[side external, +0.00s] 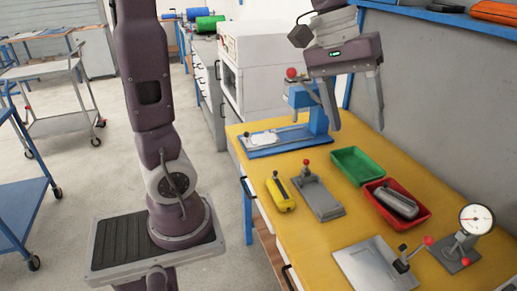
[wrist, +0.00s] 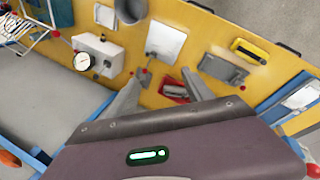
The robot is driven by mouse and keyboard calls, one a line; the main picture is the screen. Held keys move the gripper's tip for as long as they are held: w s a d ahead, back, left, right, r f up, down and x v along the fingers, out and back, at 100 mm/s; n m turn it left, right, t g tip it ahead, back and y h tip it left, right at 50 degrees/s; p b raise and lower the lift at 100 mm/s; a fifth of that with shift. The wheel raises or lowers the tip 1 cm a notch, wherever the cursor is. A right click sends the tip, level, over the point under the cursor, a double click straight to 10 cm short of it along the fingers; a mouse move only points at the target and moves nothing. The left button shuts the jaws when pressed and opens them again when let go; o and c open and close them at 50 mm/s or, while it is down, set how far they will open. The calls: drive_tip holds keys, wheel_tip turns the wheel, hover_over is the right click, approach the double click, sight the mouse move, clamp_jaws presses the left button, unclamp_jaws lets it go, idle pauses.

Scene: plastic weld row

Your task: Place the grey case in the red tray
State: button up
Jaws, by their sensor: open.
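The grey case (side external: 397,203) lies inside the red tray (side external: 425,217) on the yellow bench, at the right of the side view. My gripper (side external: 357,127) is open and empty, raised well above the bench behind the tray, with its fingers wide apart and pointing down. In the wrist view my gripper (wrist: 163,72) shows its two spread fingers, and part of the red tray (wrist: 173,90) shows between them. The rest of the tray is hidden there by a finger and the gripper body.
A green tray (side external: 358,165) sits beside the red one. A yellow tool (side external: 280,194), a grey toggle fixture (side external: 318,197), a blue press (side external: 310,115), a clamp plate (side external: 375,268) and a dial gauge (side external: 476,220) stand around on the bench (side external: 305,245).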

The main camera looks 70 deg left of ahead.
drive_tip(key=s+f+m+t+y, duration=0.1)
drive_tip(key=s+f+m, duration=0.1)
drive_tip(key=s, duration=0.6)
drive_tip(key=s+a+f+m+t+y, duration=0.1)
drive_tip(key=s+m, duration=0.3)
drive_tip(key=s, duration=0.5)
drive_tip(key=shift+a+f+m+t+y, duration=0.15)
drive_tip(key=shift+f+m+t+y, duration=0.15)
drive_tip(key=shift+f+y, duration=0.3)
